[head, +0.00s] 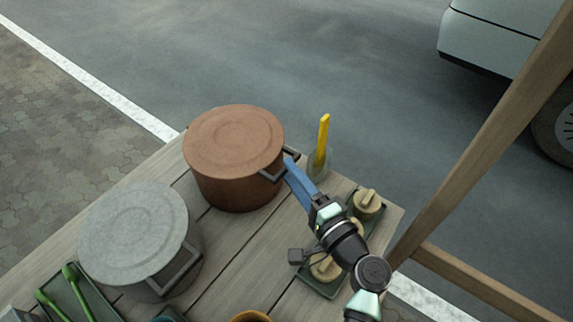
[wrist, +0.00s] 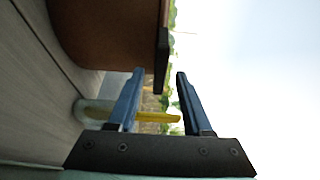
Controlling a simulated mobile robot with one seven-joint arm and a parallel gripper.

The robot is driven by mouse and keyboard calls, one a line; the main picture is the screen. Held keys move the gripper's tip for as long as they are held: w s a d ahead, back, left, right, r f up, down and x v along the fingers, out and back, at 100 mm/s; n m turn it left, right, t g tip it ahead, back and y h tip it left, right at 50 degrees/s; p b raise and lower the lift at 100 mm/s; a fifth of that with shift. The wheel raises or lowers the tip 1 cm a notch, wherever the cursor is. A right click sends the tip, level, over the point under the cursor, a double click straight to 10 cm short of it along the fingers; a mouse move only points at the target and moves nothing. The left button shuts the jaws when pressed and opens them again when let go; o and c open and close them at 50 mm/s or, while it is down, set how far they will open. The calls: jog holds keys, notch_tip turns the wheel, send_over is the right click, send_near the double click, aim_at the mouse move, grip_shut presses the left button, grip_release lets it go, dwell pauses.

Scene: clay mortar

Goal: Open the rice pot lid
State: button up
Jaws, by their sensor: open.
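A brown lidded pot (head: 235,190) stands on the wooden table, its round lid (head: 233,138) lying flat on top. A grey lidded pot (head: 140,240) stands to its lower left, also closed. I cannot tell by look which one is the rice pot. My gripper (head: 289,166), with blue fingers, is at the brown pot's dark side handle (head: 271,174). In the wrist view my gripper (wrist: 160,76) is open, and the dark handle (wrist: 162,60) reaches down between the two fingertips. Whether the fingers touch it I cannot tell.
A clear glass (head: 319,163) holding a yellow stick (head: 323,138) stands just right of the brown pot. A tray with beige lidded jars (head: 367,203) lies under my arm. Green utensils (head: 75,287) lie in a tray at lower left. A wooden post (head: 480,140) rises at right.

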jog(key=shift+x, duration=1.45)
grip_shut()
dwell(0.3)
